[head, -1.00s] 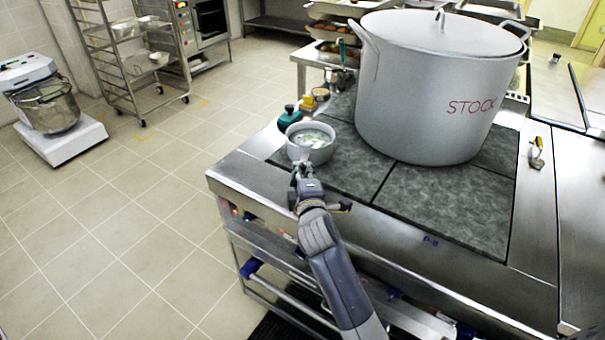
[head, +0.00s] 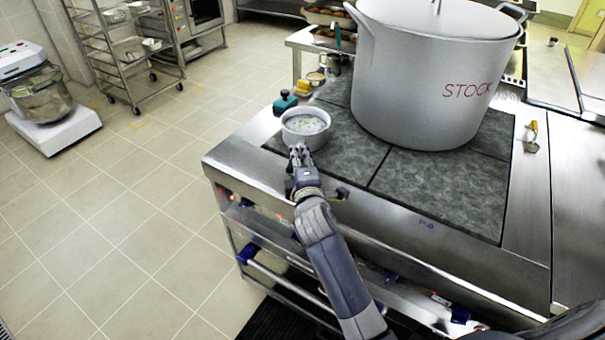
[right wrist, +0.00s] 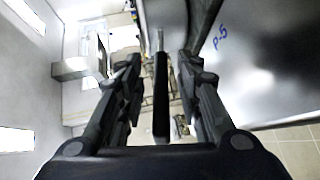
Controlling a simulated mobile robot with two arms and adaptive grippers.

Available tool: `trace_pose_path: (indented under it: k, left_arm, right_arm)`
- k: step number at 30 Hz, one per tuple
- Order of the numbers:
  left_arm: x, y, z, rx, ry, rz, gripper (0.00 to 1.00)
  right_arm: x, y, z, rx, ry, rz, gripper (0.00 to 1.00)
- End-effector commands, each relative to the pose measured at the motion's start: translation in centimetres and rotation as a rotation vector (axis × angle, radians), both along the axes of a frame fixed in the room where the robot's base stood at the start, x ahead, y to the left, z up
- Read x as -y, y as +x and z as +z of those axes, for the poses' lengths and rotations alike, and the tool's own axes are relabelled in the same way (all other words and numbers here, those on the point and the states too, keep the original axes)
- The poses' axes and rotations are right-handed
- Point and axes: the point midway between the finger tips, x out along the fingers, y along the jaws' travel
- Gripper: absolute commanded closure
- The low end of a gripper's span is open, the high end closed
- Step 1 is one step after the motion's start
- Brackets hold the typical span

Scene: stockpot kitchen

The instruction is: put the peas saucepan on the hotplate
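A small pale saucepan (head: 306,140) with pale contents and green bits in it is at the front left corner of the dark hotplates (head: 440,187), left of the big stockpot. I cannot tell whether it rests fully on the plate. My right gripper (head: 299,158) is at the saucepan's near side and hides its handle in the head view. In the right wrist view a dark handle (right wrist: 160,100) lies between the two fingers of my right gripper (right wrist: 160,70), with a gap visible on both sides. My left gripper is not in view.
A large stockpot (head: 430,75) marked STOCK stands on the back plates. A teal object (head: 285,103) and small jars are behind the saucepan. A yellow-handled tool (head: 533,135) lies on the steel at right. The front right plate is bare.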

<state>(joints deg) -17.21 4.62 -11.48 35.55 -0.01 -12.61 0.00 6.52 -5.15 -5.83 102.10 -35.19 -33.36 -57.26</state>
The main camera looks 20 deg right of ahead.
Motion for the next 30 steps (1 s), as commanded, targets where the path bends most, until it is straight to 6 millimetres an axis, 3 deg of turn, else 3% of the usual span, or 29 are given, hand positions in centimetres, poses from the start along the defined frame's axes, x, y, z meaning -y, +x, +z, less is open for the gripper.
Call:
trace_pose_path:
  k: [15,21,30]
  left_arm:
    - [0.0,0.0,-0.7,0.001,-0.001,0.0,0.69]
    - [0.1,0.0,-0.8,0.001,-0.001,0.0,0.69]
    - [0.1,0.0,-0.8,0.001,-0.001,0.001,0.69]
  right_arm:
    - [-1.8,-9.0,1.5,-0.001,0.0,0.0,0.68]
    - [-2.1,-10.4,1.8,-0.001,0.0,-0.001,0.68]
    - [-2.2,-10.6,1.9,0.0,0.0,-0.001,0.68]
